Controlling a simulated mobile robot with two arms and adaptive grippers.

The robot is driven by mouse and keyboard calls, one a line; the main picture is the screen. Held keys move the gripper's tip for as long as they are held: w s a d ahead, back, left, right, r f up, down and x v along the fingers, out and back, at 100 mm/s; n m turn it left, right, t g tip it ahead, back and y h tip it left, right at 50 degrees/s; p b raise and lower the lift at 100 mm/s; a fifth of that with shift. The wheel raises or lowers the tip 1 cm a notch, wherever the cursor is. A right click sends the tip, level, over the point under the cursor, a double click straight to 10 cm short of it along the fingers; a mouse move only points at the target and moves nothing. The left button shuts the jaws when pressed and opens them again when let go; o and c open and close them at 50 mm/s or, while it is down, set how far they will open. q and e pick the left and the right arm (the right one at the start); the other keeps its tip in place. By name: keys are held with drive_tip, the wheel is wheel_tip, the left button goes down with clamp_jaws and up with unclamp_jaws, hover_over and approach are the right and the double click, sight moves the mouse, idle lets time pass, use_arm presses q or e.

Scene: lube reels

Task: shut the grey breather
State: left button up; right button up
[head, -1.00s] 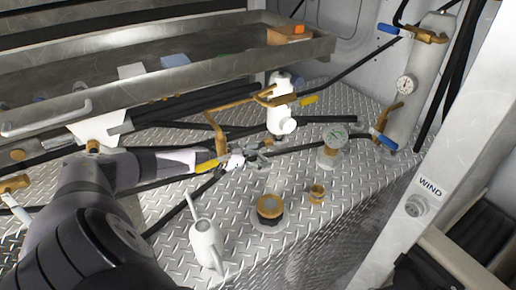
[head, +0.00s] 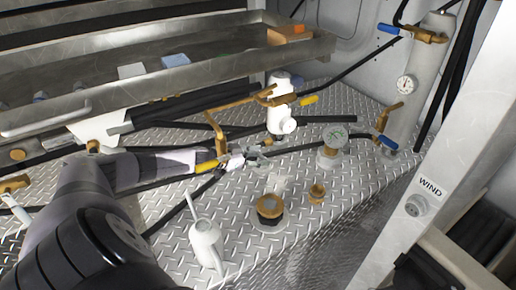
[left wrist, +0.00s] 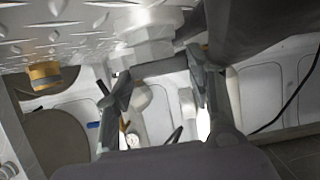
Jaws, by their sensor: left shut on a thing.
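My left gripper (head: 258,156) reaches in from the left, just above the diamond-plate deck, and its fingers are small in the head view. In the left wrist view my left gripper (left wrist: 160,84) has a finger on each side of a short grey bar (left wrist: 163,68) and is shut on it. The bar sits by a pale grey fitting (left wrist: 148,28) near the plate; I take these for the grey breather, though its full shape is hidden by the gripper. Whether it is open or shut does not show clearly. My right gripper is not in view.
A white filter body (head: 281,112) and yellow-tipped brass lever (head: 216,138) stand close to the gripper. A green-marked gauge (head: 333,143), brass cap (head: 269,208), small brass fitting (head: 316,193) and white oil can (head: 206,243) stand on the deck. A metal tray (head: 220,72) lies behind.

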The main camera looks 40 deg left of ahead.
use_arm(q)
drive_tip(key=shift+w+a+f+m+h+b, duration=0.1)
drive_tip(key=shift+a+m+h+b, duration=0.1)
drive_tip(key=shift+m+h+b, duration=0.6)
drive_tip(key=m+g+h+b, duration=0.1)
drive_tip(key=b, duration=0.2)
drive_tip(key=m+g+h+b, duration=0.1)
drive_tip(key=m+h+b, duration=0.1)
drive_tip(key=b, duration=0.2)
drive_tip(key=m+g+h+b, duration=0.1)
drive_tip(key=m+h+b, duration=0.1)
drive_tip(key=b, duration=0.1)
drive_tip(key=shift+w+a+f+g+b, duration=0.15)
drive_tip(key=shift+w+a+g+b, duration=0.1)
drive_tip(key=shift+g+b, duration=0.15)
drive_tip(key=shift+r+m+g+h+b, duration=0.25)
drive_tip(key=shift+m+g+h+b, duration=0.2)
drive_tip(key=shift+b, duration=0.55)
drive_tip(key=o, duration=1.2)
drive_tip(key=shift+c, duration=0.2)
drive_tip(key=v, duration=0.7)
drive_tip(key=shift+s+a+r, duration=0.15)
drive_tip(key=shift+a+r, duration=0.05)
